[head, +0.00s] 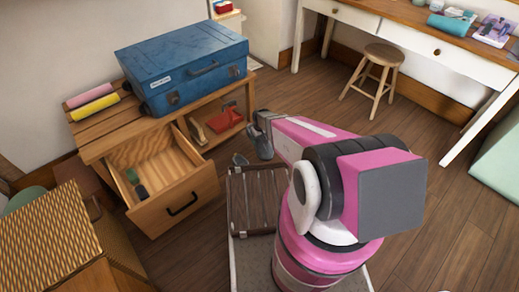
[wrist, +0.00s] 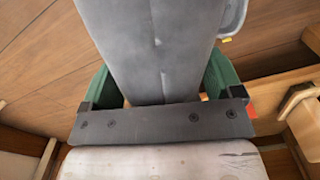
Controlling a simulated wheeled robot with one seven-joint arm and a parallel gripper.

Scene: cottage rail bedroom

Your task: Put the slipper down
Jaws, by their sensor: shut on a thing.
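A grey slipper (wrist: 150,50) fills the space between the green fingers of my gripper (wrist: 160,85) in the wrist view; the fingers are shut on its sides. In the head view the held slipper (head: 262,146) hangs below the end of my arm, beside the wooden bench and above the floor. My gripper (head: 262,119) is small there and partly hidden by my arm. A second small grey item (head: 240,159), perhaps the other slipper, shows on the floor just left of the held one.
A brown slatted rack or case (head: 254,205) lies in front of my base. The wooden bench (head: 100,138) has an open drawer (head: 178,200) and carries a blue suitcase (head: 185,65). A stool (head: 381,56) stands by the desk. Floor (head: 330,115) is clear between bench and stool.

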